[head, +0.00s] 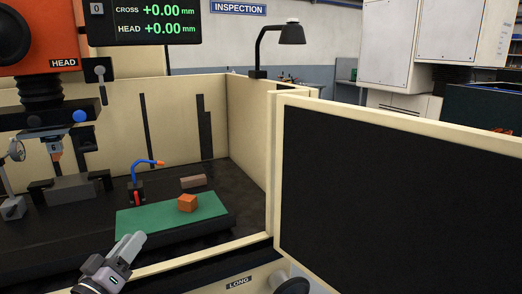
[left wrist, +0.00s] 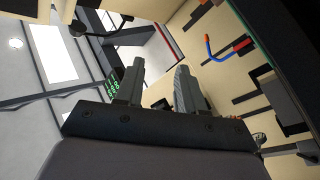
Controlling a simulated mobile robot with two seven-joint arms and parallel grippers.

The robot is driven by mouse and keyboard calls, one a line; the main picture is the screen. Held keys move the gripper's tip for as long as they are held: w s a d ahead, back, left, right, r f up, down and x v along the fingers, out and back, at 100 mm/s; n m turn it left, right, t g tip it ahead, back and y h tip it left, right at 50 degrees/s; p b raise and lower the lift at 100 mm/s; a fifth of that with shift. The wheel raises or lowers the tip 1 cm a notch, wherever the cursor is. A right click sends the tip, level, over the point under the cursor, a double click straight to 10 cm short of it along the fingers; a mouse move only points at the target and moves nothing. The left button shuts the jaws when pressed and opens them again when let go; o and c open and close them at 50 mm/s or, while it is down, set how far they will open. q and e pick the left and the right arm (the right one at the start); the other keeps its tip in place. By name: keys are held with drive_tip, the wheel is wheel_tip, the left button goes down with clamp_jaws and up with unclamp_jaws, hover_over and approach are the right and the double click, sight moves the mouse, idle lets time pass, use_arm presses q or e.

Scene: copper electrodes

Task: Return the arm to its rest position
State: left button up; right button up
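My left gripper (head: 131,242) is in the lower left of the head view, in front of the machine's work tank and near its front edge. In the left wrist view its two fingers (left wrist: 158,82) stand apart with nothing between them, so it is open and empty. My right gripper is in neither view. An orange-copper block (head: 187,203) rests on a green mat (head: 150,226) inside the tank, apart from my gripper.
A brownish bar (head: 193,182) lies behind the mat. A blue hose with an orange tip (head: 145,163) stands beside it. The orange machine head (head: 40,35) hangs at upper left. A large dark panel with a cream frame (head: 400,190) fills the right side.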

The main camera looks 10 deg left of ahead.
use_arm(q)
drive_tip(key=s+d+f+m+g, duration=0.4)
drive_tip(key=s+f, duration=0.3)
drive_tip(key=f, duration=0.2)
drive_tip(key=s+d+f+m+g+h, duration=0.1)
drive_tip(key=s+d+f+m+g, duration=0.25)
drive_tip(key=s+f, duration=0.4)
drive_tip(key=s+d+f+m+g, duration=0.3)
drive_tip(key=s+f+m, duration=0.25)
drive_tip(key=f, duration=0.45)
drive_tip(key=d+r+n+p, duration=0.2)
drive_tip(key=d+n, duration=0.3)
drive_tip(key=d, duration=0.4)
drive_tip(key=shift+w+d+r+p, duration=0.15)
drive_tip(key=shift+r+p, duration=0.25)
drive_tip(key=shift+r, duration=0.15)
